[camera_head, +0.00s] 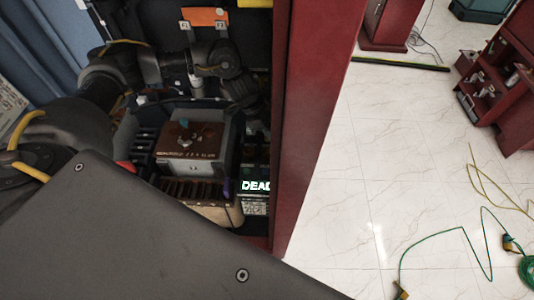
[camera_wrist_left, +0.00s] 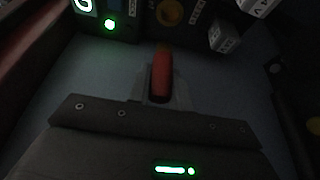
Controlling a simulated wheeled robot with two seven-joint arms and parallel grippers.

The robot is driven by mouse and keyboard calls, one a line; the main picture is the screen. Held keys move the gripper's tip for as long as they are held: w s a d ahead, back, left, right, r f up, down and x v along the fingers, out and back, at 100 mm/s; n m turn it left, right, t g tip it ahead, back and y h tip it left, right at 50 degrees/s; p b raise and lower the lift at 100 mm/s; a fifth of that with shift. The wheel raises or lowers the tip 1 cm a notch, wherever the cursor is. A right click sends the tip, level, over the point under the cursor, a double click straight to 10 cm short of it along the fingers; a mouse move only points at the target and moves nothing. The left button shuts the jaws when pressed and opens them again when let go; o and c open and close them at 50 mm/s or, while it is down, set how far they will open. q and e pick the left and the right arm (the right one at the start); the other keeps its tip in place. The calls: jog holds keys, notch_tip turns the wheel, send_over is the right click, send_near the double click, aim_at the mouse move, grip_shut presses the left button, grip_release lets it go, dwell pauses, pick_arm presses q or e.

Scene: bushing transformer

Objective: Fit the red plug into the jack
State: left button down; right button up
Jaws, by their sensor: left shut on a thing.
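The red plug (camera_wrist_left: 161,78) is in the middle of the left wrist view, upright in the picture between the fingers of my left gripper (camera_wrist_left: 161,90), which is shut on it. Beyond the plug's tip is a dark panel with a round orange-yellow ring (camera_wrist_left: 170,12), which may be the jack. The tip looks apart from this ring, but the dim light hides the exact gap. In the head view my left arm reaches from the left into the red cabinet; its gripper and the plug cannot be made out there. My right gripper is in neither view.
The red cabinet's side wall (camera_head: 316,110) stands right of my arm. Inside are a brown-topped box (camera_head: 192,139) and a lit "DEAD" display (camera_head: 256,186). The wrist view shows a green light (camera_wrist_left: 110,24) and a labelled block (camera_wrist_left: 224,37). Cables (camera_head: 435,234) lie on the pale floor.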

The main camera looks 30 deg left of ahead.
pick_arm(q)
jog(key=shift+w+a, duration=0.1)
jog(key=shift+w, duration=0.05)
jog(key=p, duration=0.1)
send_over(272, 152)
jog(key=a, duration=0.1)
jog(key=f, duration=0.5)
jog(key=shift+s+a, duration=0.1)
jog(key=shift+s, duration=0.2)
jog(key=shift+f+p, duration=0.3)
jog(key=shift+f, duration=2.15)
jog(key=shift+f, duration=0.1)
